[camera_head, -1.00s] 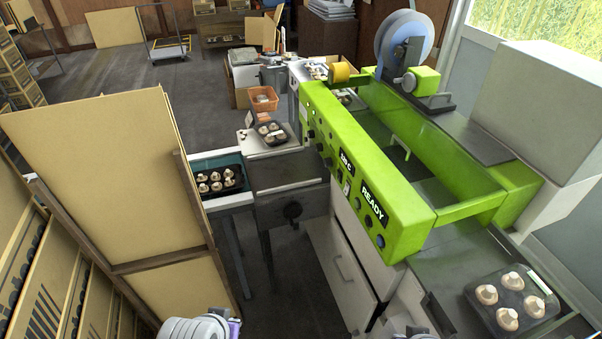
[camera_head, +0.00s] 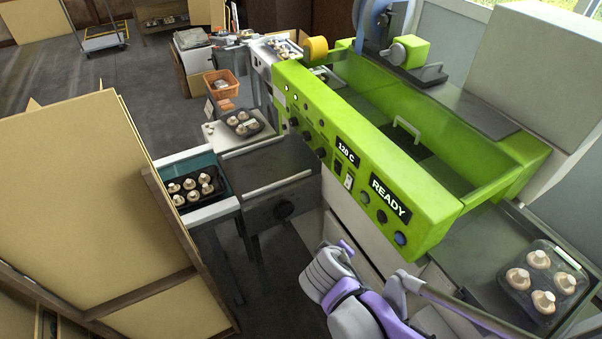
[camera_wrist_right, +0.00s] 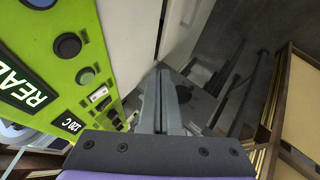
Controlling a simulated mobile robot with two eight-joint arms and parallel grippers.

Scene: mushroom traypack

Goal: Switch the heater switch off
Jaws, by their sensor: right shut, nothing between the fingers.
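The heater control panel is the sloped front of the green machine (camera_head: 400,222), with a "120 C" display, a "READY" display, knobs and buttons. A small white-framed rocker switch (camera_head: 348,181) sits between the displays, beside a dark one (camera_head: 338,168). The white-framed switch also shows in the right wrist view (camera_wrist_right: 98,95); I cannot read its position or which one is the heater's. My right gripper (camera_wrist_right: 162,75) is shut and empty, its fingers beside the panel and apart from it in that view. White and purple arm parts of mine show below the panel in the head view. My left gripper's fingers are not visible.
A tray of mushrooms (camera_head: 556,250) lies on the surface at right. Another tray (camera_head: 222,196) is on the conveyor at left, and a third (camera_head: 258,133) stands behind. Large tan boards (camera_head: 70,200) stand at left.

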